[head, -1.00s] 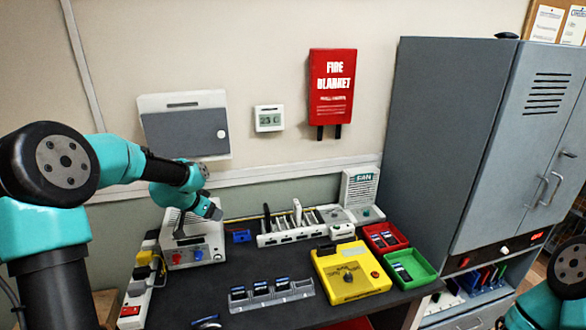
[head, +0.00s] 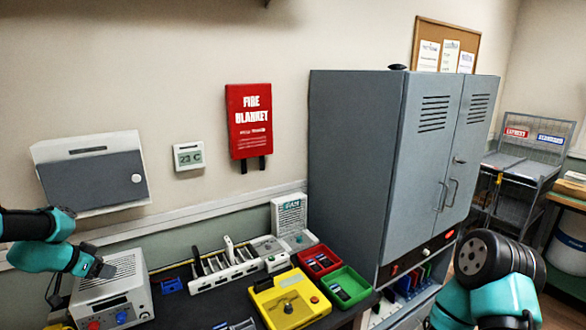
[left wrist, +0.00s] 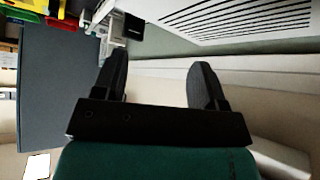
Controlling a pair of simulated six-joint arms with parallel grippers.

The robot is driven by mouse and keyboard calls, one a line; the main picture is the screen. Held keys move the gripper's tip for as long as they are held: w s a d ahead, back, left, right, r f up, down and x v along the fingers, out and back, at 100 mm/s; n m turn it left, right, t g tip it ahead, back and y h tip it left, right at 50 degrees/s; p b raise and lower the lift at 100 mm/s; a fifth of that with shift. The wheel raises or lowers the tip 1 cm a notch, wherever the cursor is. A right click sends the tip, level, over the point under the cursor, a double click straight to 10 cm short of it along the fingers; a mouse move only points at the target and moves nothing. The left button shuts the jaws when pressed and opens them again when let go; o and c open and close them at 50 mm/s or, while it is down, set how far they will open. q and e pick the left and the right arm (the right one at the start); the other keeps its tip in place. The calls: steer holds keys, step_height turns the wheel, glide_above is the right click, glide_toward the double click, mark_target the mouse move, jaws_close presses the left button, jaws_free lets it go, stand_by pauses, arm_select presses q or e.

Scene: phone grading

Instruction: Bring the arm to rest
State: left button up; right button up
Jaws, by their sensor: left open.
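My left arm comes in from the left edge of the head view, teal and black. My left gripper (head: 98,268) is over the grey-white vented box (head: 112,285) at the left of the bench. In the left wrist view its two dark fingers (left wrist: 160,65) stand apart with nothing between them. Part of my right arm (head: 490,285) shows at the lower right of the head view; its gripper is out of view.
On the dark bench are a white slotted rack (head: 225,270), a yellow tester (head: 290,300), a red tray (head: 318,258) and a green tray (head: 346,284). A tall grey cabinet (head: 350,160) stands to the right. A grey-fronted box (head: 95,180) hangs on the wall.

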arm_select(q)
steer(key=shift+s+a+f+m+h, duration=0.1)
steer(key=shift+s+a+m+h, duration=0.15)
steer(key=shift+a, duration=0.4)
steer(key=shift+s+a+f+m+h, duration=0.15)
steer(key=shift+s+a+m, duration=0.1)
steer(key=shift+a, duration=0.4)
steer(key=shift+r, duration=0.1)
steer(key=shift+w+d, duration=0.1)
